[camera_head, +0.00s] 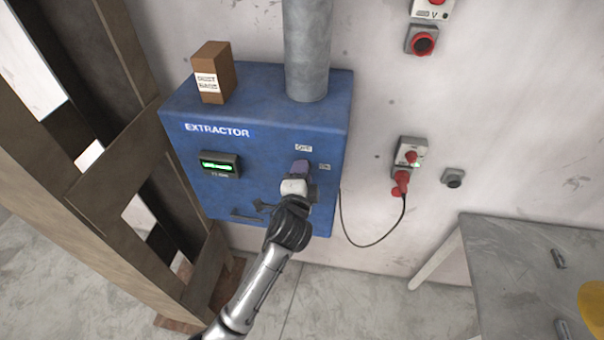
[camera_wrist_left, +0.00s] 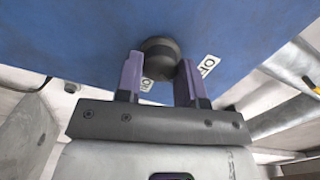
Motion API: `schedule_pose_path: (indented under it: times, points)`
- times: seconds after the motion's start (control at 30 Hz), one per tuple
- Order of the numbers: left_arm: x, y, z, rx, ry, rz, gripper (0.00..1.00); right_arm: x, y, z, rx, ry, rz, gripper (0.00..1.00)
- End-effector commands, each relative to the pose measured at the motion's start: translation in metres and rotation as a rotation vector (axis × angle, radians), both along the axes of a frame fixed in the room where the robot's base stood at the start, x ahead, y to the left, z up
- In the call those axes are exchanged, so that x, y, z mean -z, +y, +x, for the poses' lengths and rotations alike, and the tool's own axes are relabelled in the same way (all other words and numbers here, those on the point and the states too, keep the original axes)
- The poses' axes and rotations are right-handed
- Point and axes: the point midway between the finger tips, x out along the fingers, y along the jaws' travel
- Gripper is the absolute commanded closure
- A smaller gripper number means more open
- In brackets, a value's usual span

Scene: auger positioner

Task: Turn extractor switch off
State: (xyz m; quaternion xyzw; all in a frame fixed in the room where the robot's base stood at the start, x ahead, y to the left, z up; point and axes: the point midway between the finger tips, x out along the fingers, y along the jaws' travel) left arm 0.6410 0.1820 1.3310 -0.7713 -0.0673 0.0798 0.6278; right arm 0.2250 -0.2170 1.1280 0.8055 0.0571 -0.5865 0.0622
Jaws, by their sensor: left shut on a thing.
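The blue extractor box (camera_head: 260,105) is mounted on the wall and bears the word EXTRACTOR. Its switch is a dark round knob (camera_wrist_left: 160,58), seen in the left wrist view between the purple fingers of my left gripper (camera_wrist_left: 160,75). The fingers are shut on the knob, one on each side. In the head view, my left gripper (camera_head: 300,170) is at the box's right front and hides the knob. The OFF label (camera_head: 303,148) is just above it and the ON label (camera_head: 324,167) to its right. The knob's pointing direction cannot be told. My right gripper is out of view.
A small green-lit display (camera_head: 220,164) is left of the gripper on the box front. A brown carton (camera_head: 214,72) and a grey pipe (camera_head: 307,50) are on top. A wooden frame (camera_head: 120,180) stands at left, and a grey table (camera_head: 520,270) at right.

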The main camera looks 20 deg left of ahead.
Motion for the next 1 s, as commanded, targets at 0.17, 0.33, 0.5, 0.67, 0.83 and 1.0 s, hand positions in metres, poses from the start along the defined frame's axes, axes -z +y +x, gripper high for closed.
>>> schedule_pose_path:
  times: [0.17,0.33,0.5,0.67,0.83,1.0]
  points:
    - [0.0005,-0.0002,-0.0003,0.0,-0.028,-0.164,0.88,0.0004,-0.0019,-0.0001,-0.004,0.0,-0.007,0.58]
    - [0.0001,0.0002,-0.0004,-0.001,-0.053,-0.304,0.88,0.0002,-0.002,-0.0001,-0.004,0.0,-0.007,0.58]
    - [-0.0003,0.0006,-0.0003,-0.001,-0.075,-0.418,0.88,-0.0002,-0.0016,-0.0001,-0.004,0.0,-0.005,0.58]
    - [-0.0006,0.0007,-0.0003,0.0,-0.089,-0.5,0.88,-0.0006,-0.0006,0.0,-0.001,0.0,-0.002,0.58]
    - [-0.0006,0.001,-0.0003,0.0,-0.101,-0.556,0.88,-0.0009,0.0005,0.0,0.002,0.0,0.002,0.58]
    - [-0.0006,0.001,-0.0003,0.0,-0.105,-0.583,0.88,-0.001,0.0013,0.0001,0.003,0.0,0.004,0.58]
